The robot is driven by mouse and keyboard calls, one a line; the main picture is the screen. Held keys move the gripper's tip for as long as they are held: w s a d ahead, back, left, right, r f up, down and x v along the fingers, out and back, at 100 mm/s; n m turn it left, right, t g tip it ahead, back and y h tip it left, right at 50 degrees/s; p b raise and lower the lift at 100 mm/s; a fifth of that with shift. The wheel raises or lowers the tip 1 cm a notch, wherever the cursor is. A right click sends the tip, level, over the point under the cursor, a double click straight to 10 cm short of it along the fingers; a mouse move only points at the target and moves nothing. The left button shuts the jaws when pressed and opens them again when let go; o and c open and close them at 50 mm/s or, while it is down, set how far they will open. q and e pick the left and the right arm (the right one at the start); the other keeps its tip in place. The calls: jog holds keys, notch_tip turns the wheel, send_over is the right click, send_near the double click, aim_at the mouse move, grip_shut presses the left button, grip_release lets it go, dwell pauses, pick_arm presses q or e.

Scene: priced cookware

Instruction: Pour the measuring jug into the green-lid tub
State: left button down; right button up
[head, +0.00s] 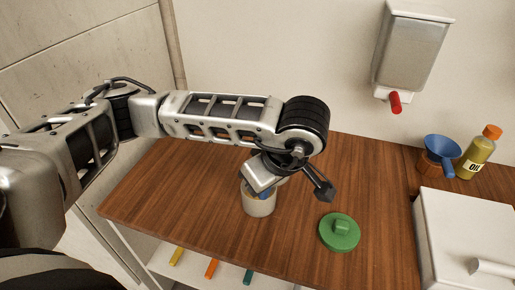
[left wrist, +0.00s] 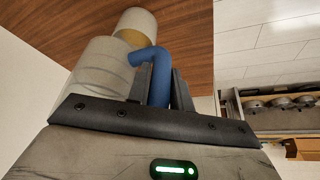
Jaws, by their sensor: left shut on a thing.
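My left gripper (head: 262,186) is shut on the blue handle (left wrist: 158,75) of the measuring jug (left wrist: 98,70), a clear, pale cylinder in the left wrist view. Just beyond it, close against it in that view, is a second pale cylinder with an amber inside, likely the tub (left wrist: 137,24). In the head view a pale round tub (head: 259,205) stands on the wooden table under the gripper, which hides most of the jug; a bit of blue shows at its rim. I cannot tell the jug's tilt or contents. The green lid (head: 339,233) lies on the table to the right.
A white box (head: 465,235) stands at the right. Behind it are an oil bottle (head: 476,157) and a blue funnel (head: 441,150). A dispenser with a red spout (head: 410,55) hangs on the wall. Coloured tabs show below the table's front edge.

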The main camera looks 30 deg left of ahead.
pick_arm(q)
jog(key=shift+d, duration=0.35)
jog(key=shift+s+d+f+h, duration=0.1)
jog(key=shift+d+f+h, duration=0.15)
jog(key=shift+h, duration=0.15)
jog(key=shift+d+f+n+t+h+b, duration=0.1)
jog(key=shift+f+n+t+h+b, duration=0.6)
jog(key=shift+h+b, duration=2.9)
jog(key=shift+a+f+n+t+h+b, duration=0.2)
jog(key=shift+f+t+h+b, duration=0.55)
jog(key=shift+t+h+b, duration=2.65)
jog(key=shift+d+f+n+g+h+b, duration=0.2)
jog(key=shift+f+n+g+h+b, duration=0.45)
jog(key=shift+h+b, duration=3.2)
pick_arm(e)
jog(key=w+a+f+y+b, duration=0.1)
jog(key=a+f, duration=0.1)
jog(key=f, duration=0.6)
jog(key=a+f+b, duration=0.2)
jog(key=f, duration=0.6)
jog(key=shift+w+y, duration=0.35)
jog(key=shift+y, duration=0.05)
